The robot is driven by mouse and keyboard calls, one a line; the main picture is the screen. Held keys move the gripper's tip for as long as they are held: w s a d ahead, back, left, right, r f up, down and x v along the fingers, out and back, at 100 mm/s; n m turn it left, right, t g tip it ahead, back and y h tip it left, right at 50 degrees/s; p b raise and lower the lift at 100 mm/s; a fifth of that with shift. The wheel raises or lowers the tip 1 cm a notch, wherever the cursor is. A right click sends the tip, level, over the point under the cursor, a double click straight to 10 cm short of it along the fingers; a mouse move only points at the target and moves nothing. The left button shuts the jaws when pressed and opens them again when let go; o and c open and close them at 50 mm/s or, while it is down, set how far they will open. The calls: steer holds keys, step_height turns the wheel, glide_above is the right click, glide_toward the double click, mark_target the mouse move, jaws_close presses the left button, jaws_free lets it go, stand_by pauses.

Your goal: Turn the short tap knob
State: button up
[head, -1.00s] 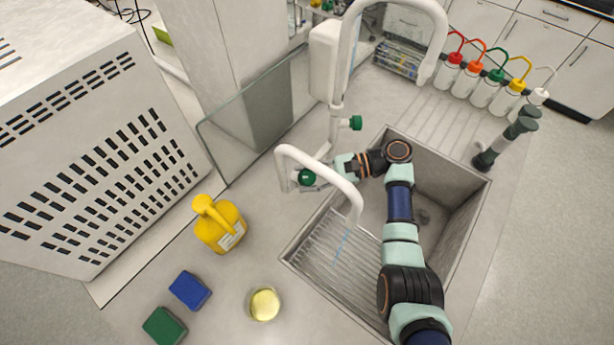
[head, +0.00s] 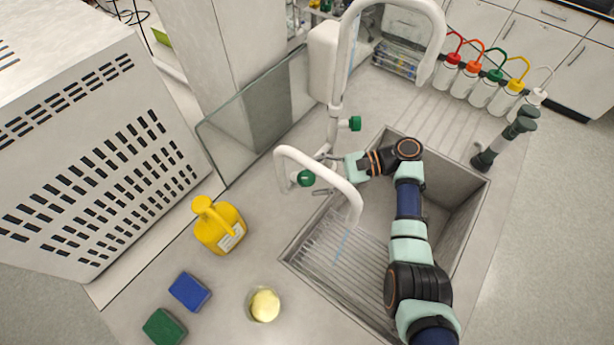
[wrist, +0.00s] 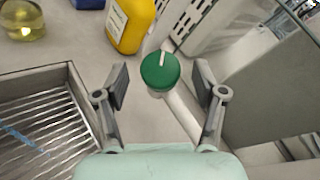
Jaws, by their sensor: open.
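The short tap (head: 318,165) is a white bent pipe at the left of the sink, with a round green knob (head: 306,178) at its base. A thin light-blue streak (head: 342,245) shows under its spout. In the wrist view the green knob (wrist: 160,72) has a white mark at its upper edge. My gripper (wrist: 162,82) is open, with one grey finger on each side of the knob and a visible gap to both. In the head view my gripper (head: 325,189) is just right of the knob; its fingers are partly hidden by the tap pipe.
A tall tap with another green knob (head: 355,123) stands behind. A glass screen (head: 235,140) is at the back left. A yellow bottle (head: 218,226), sponges (head: 190,291) and a glass dish (head: 264,305) are on the left counter. The sink (head: 440,180) lies below my arm.

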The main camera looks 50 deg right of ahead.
steer(key=v, duration=0.9)
steer(key=shift+s, duration=0.15)
steer(key=shift+d, duration=0.15)
